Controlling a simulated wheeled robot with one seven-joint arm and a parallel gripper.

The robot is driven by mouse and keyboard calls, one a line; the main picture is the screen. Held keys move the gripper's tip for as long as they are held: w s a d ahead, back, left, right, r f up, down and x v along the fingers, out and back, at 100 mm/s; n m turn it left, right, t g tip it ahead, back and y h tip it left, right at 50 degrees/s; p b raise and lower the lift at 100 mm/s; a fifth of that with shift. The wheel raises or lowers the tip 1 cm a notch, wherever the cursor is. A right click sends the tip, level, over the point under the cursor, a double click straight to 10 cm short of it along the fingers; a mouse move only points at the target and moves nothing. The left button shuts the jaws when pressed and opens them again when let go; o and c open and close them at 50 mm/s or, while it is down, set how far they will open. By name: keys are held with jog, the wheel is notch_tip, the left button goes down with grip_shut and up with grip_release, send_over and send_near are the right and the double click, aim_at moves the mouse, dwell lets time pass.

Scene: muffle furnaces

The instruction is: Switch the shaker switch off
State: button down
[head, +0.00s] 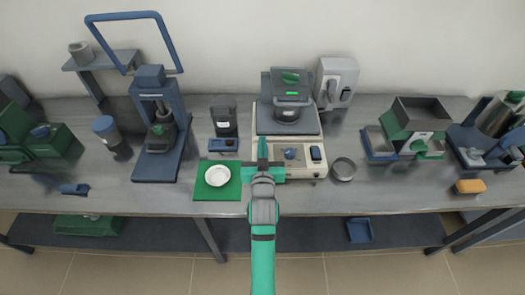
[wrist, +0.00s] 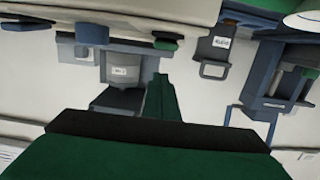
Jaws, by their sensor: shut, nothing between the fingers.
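The shaker (head: 301,168) stands at the middle of the bench, with a cream front and a dark vessel on its grey top. I cannot tell which way the switch is tipped. My gripper (head: 263,147) is shut and empty, at the front left of the shaker, left of knob and switch. Whether it touches the shaker is unclear. In the wrist view the green fingers (wrist: 162,98) are together, and the cream body (wrist: 100,12) crosses the upper left.
A green mat (head: 205,208) with a white dish (head: 218,176) lies just left of my gripper. A labelled dark container (head: 224,123) and a blue press (head: 150,78) stand behind it. A round grey tin (head: 343,169) sits right of the shaker.

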jog(key=s+r, duration=0.3)
jog(key=s, duration=0.6)
jog(key=shift+s+r, duration=0.15)
jog(key=shift+r, duration=0.15)
jog(key=s+f, duration=0.6)
jog(key=s, duration=0.3)
jog(key=s+f, duration=0.5)
jog(key=s, duration=0.4)
jog(key=s+g, duration=0.1)
jog(key=s, duration=1.8)
jog(key=shift+a+r, duration=0.25)
jog(key=shift+a, duration=0.05)
jog(key=shift+s, duration=0.1)
